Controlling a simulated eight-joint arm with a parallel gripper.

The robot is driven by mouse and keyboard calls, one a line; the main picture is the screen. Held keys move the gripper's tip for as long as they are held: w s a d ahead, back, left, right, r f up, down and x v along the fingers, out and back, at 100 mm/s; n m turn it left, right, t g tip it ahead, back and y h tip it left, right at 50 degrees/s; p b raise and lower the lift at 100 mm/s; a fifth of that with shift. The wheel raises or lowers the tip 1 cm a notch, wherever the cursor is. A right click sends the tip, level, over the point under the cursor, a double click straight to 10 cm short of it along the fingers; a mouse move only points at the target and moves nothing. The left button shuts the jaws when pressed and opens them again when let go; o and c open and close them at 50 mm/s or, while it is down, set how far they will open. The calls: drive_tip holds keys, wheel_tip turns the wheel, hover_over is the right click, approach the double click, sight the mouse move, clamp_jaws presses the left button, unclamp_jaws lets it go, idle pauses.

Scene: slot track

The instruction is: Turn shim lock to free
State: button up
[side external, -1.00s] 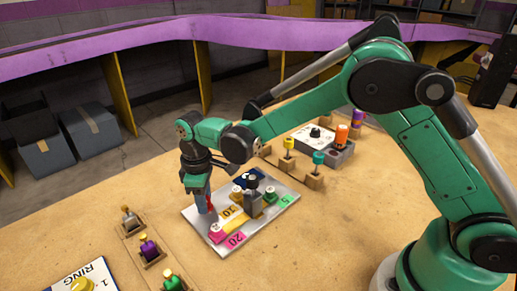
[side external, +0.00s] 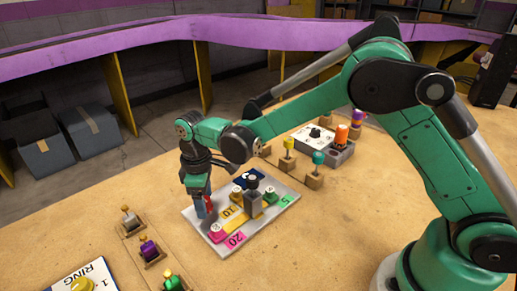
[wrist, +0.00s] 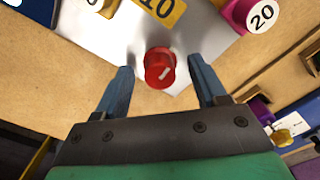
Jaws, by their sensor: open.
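The fingers are open and hold nothing. In the side view my gripper (side external: 204,211) points down at the left part of the plate, and the red knob (side external: 209,203) shows partly behind a finger.
The plate also bears a pink block (side external: 217,233) by the 20 label, a grey post (side external: 254,199) with a black top and other coloured blocks. Knobs on wooden blocks (side external: 148,250) stand front left. A grey box (side external: 320,140) with an orange cylinder stands behind.

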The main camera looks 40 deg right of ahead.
sight(206, 198)
drive_tip(key=shift+r, duration=2.85)
drive_tip(key=shift+s+d+r, duration=0.1)
drive_tip(key=shift+d+r, duration=0.1)
drive_tip(key=shift+r, duration=0.05)
drive_tip(key=s+d+r+m+t, duration=0.3)
drive_tip(key=s+d+m, duration=0.1)
drive_tip(key=s+d, duration=0.1)
drive_tip(key=s+d+r+m+t, duration=0.3)
drive_tip(key=s+d+m+t, duration=0.1)
drive_tip(key=s, duration=0.4)
drive_tip(key=shift+d+m, duration=0.6)
drive_tip(key=shift+d, duration=0.5)
